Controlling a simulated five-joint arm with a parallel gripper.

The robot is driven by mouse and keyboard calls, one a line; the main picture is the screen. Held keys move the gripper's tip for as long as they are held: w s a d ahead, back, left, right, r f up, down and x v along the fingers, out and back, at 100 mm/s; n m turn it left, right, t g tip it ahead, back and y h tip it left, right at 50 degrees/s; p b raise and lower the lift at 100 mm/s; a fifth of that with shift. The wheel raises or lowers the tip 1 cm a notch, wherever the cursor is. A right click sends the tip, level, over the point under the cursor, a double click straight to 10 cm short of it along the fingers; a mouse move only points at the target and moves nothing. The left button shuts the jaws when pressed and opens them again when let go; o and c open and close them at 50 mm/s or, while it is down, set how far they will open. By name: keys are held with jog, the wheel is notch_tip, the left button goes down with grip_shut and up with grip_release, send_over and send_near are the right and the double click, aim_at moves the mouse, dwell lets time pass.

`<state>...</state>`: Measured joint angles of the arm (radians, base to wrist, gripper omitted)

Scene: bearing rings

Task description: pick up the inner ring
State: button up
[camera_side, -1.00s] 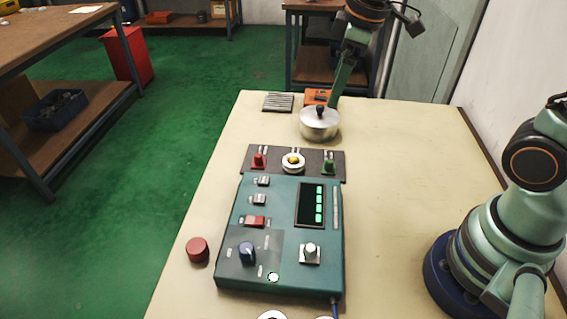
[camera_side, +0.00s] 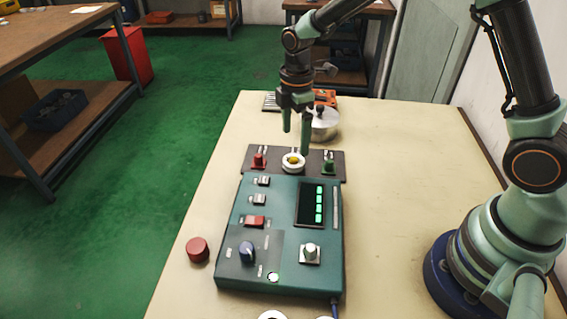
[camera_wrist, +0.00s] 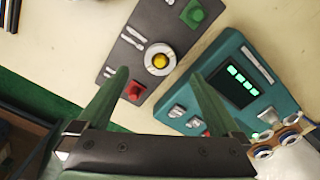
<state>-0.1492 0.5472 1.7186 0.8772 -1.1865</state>
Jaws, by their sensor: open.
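My gripper (camera_side: 296,137) is open and empty, its fingers pointing down above the far end of the table. In the wrist view my gripper (camera_wrist: 160,76) shows its two fingers spread wide, with no ring between them. Pale ring-like parts show at the right edge of the wrist view, an upper one (camera_wrist: 291,117) and a lower one (camera_wrist: 263,153), beside the teal control box. In the side view the pale parts are cut off by the bottom edge. I cannot tell which is the inner ring. They are well away from my gripper.
A dark plate (camera_side: 255,172) with a red knob, a yellow button and a green knob lies beneath my gripper. The teal control box (camera_side: 285,240) stands nearer. A metal pot (camera_side: 325,124) stands behind the fingers. A red cylinder (camera_side: 197,250) is at left.

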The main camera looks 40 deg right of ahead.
aim_at(293, 158)
jog(key=shift+a+f, duration=0.15)
jog(key=shift+f, duration=3.25)
grip_shut()
